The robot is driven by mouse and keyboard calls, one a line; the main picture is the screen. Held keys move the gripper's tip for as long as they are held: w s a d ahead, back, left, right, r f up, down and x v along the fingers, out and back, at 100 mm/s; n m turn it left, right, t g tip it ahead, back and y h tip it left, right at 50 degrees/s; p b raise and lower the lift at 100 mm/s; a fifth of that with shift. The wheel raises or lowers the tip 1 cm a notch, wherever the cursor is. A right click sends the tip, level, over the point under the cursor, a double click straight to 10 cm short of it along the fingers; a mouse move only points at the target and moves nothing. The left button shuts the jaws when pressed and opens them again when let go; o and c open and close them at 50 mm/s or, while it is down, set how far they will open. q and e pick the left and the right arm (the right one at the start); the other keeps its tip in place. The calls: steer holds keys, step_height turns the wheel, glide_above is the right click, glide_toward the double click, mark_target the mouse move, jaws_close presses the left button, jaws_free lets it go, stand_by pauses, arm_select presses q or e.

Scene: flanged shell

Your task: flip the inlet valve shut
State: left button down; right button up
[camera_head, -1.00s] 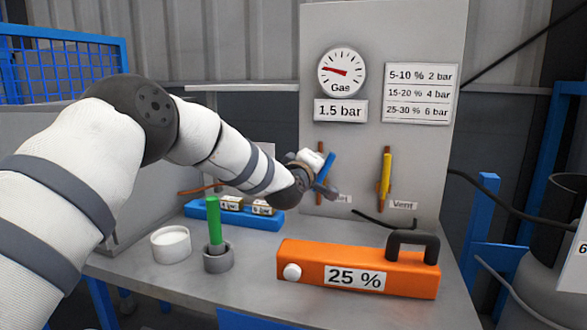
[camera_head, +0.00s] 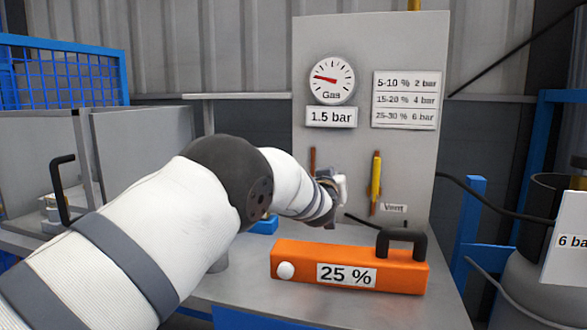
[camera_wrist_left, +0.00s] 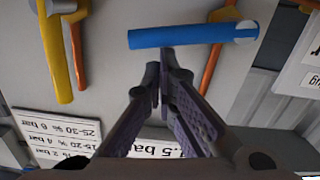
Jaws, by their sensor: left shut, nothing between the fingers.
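The inlet valve's blue handle (camera_wrist_left: 193,36) lies roughly crosswise to its copper pipe (camera_wrist_left: 213,62) in the left wrist view. In the head view this handle is hidden behind my left gripper (camera_head: 336,190); part of its pipe (camera_head: 313,160) shows above. My left gripper is shut and empty. In the wrist view its fingertips (camera_wrist_left: 160,62) are close together at the handle's edge, near the middle of its length; I cannot tell whether they touch. The yellow vent handle (camera_head: 376,178) stands along its pipe, and also shows in the wrist view (camera_wrist_left: 55,50). My right gripper is not in view.
An orange block marked 25 % (camera_head: 350,268) with a black handle sits on the bench before the panel (camera_head: 420,150). The gas gauge (camera_head: 332,80) and a pressure table (camera_head: 406,100) are above. My left arm covers much of the bench's left side.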

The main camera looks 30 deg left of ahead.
arm_select(q)
steer(key=shift+w+d+f+m, duration=0.1)
steer(key=shift+d+f+m, duration=0.3)
steer(key=shift+f, duration=0.3)
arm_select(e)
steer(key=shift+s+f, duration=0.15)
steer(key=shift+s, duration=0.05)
arm_select(q)
step_height(320, 180, up, 6)
steer(key=s+p, duration=0.2)
steer(key=p, duration=0.1)
steer(key=s+d+f+p, duration=0.1)
steer(key=s+d, duration=0.1)
steer(key=s, duration=0.6)
steer(key=shift+s+d+f+p, duration=0.3)
steer(key=shift+f, duration=0.1)
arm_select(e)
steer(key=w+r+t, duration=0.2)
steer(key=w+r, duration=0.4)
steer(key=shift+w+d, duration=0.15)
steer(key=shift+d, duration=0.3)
